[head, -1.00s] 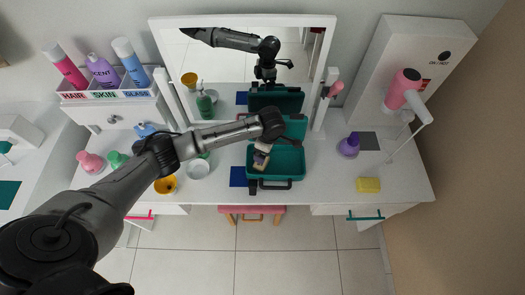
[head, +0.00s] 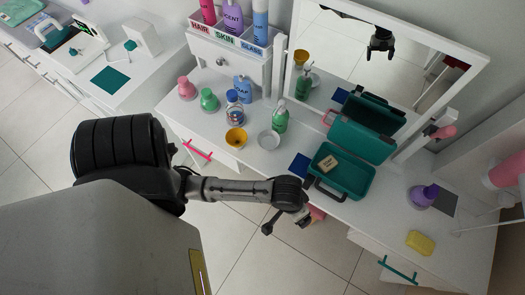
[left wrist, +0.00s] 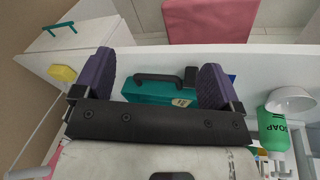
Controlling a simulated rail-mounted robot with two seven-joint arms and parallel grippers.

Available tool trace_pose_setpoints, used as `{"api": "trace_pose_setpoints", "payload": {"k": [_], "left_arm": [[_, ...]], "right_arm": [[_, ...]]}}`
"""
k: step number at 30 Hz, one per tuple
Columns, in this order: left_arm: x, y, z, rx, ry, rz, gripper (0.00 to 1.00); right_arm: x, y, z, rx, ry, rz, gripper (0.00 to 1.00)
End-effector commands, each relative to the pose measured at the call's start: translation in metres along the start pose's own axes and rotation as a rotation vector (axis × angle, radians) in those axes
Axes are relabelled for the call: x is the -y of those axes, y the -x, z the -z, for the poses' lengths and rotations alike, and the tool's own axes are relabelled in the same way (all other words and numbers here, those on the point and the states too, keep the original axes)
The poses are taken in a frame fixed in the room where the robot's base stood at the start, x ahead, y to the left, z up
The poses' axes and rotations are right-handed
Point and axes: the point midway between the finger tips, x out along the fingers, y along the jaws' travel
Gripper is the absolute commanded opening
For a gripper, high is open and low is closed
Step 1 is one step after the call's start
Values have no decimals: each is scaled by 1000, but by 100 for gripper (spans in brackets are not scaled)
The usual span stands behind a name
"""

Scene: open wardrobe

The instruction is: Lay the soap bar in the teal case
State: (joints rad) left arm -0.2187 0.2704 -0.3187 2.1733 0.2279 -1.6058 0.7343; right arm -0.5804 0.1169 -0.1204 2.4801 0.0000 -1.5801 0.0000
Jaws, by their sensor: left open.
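The soap bar (head: 328,163), a small cream block, lies inside the open teal case (head: 352,187), toward its left end. The case stands on the white table with its lid raised toward the mirror. My left gripper (head: 286,224) is clear of the case, beyond the table's front edge and to the case's lower left, holding nothing. In the left wrist view its two purple-padded fingers (left wrist: 155,82) are wide apart. The case (left wrist: 150,97) and soap (left wrist: 182,102) show beyond them, partly hidden. My right gripper is not in view.
A yellow sponge (head: 420,243) and a purple bottle (head: 422,196) stand right of the case. A blue mat (head: 300,167), white bowl (head: 268,140), green soap bottle (head: 280,117) and yellow cup (head: 236,139) are to its left. A mirror (head: 400,62) rises behind.

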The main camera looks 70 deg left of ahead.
Motion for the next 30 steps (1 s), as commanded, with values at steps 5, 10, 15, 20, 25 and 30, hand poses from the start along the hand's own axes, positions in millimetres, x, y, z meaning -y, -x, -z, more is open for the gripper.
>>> {"api": "trace_pose_setpoints", "payload": {"k": [5, 10, 15, 20, 25, 30], "left_arm": [[26, 32, -40, -60, -249, 28, 90], [48, 54, -59, -88, -404, 85, 90], [58, 65, -67, -95, -475, 119, 90], [59, 67, -67, -96, -489, 123, 90], [59, 66, -67, -95, -488, 123, 90], [59, 66, -67, -95, -487, 122, 90]], "right_arm": [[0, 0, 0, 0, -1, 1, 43], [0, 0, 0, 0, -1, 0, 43], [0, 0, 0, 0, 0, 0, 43], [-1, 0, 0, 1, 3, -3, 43], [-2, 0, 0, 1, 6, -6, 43], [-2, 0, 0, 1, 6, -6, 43]]}}
